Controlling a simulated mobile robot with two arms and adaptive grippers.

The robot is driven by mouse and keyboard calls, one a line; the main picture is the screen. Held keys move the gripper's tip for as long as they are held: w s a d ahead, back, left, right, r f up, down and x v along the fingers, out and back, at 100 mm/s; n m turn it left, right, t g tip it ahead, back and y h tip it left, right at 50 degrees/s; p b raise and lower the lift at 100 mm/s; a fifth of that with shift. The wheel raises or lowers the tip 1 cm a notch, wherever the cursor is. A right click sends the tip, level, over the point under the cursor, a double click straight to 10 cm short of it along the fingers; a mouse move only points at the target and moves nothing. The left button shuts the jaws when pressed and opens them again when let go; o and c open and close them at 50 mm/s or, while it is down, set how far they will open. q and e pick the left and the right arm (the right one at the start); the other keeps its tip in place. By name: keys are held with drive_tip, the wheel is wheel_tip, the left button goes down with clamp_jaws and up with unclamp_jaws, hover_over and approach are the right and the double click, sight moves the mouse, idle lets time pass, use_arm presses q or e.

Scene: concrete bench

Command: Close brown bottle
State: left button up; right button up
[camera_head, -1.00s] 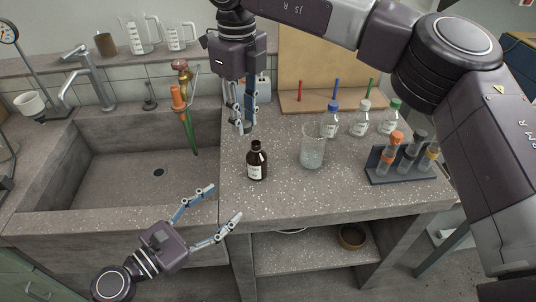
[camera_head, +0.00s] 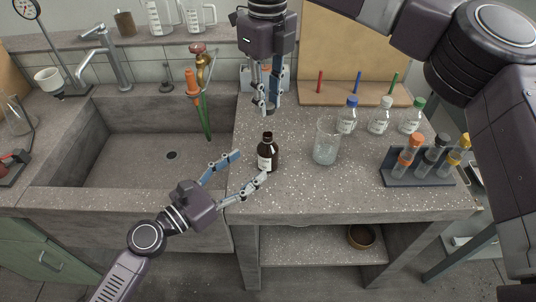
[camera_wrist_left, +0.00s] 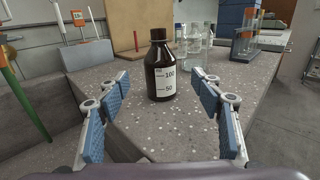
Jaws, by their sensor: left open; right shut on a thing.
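The brown bottle (camera_head: 268,153) stands upright on the bench near its front left edge, with a white label; its dark neck is too small to read clearly. In the left wrist view the bottle (camera_wrist_left: 160,62) stands ahead, centred between the fingers. My left gripper (camera_head: 251,166) is open, its fingertips close to the bottle's left and front, not gripping it. My right gripper (camera_head: 265,105) is above and behind the bottle, pointing down, shut on a small dark thing that looks like the cap (camera_head: 264,108); it is mostly hidden by the fingers.
A glass beaker (camera_head: 326,145) stands right of the bottle. Behind it are capped clear bottles (camera_head: 379,117), and to the right a tube rack (camera_head: 418,172).

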sight(260, 157)
use_arm(q)
drive_tip(key=x, duration=0.8)
drive_tip(key=shift+c, duration=0.4)
clamp_jaws()
